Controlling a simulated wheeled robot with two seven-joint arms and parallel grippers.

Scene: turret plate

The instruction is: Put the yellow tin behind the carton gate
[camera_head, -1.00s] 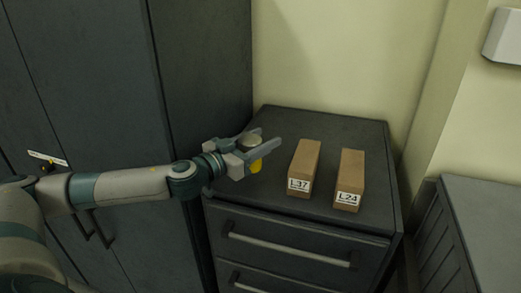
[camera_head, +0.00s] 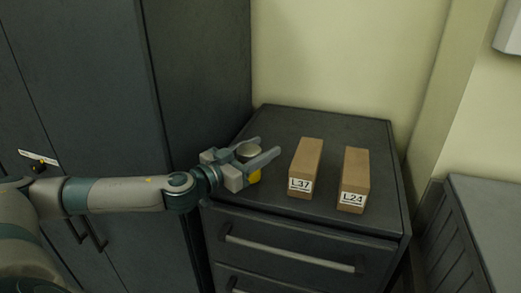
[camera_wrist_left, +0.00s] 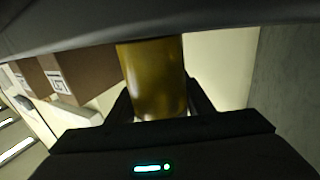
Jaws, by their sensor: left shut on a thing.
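The yellow tin (camera_head: 254,177) has a pale lid and is between the fingers of my left gripper (camera_head: 262,156), at the left side of the cabinet top. In the left wrist view the tin (camera_wrist_left: 155,80) fills the space between the two dark fingers. My left gripper is shut on it. Two brown cartons stand side by side to the right of the gripper: one labelled L37 (camera_head: 306,165) and one labelled L24 (camera_head: 354,178), with a narrow gap between them. Whether the tin touches the top is hard to tell. My right gripper is not in view.
The dark drawer cabinet (camera_head: 335,126) has free room on its top behind the cartons. A tall dark cupboard (camera_head: 200,70) stands close on the left, and a pale wall (camera_head: 340,50) is at the back. Another low grey unit (camera_head: 490,210) is at the right.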

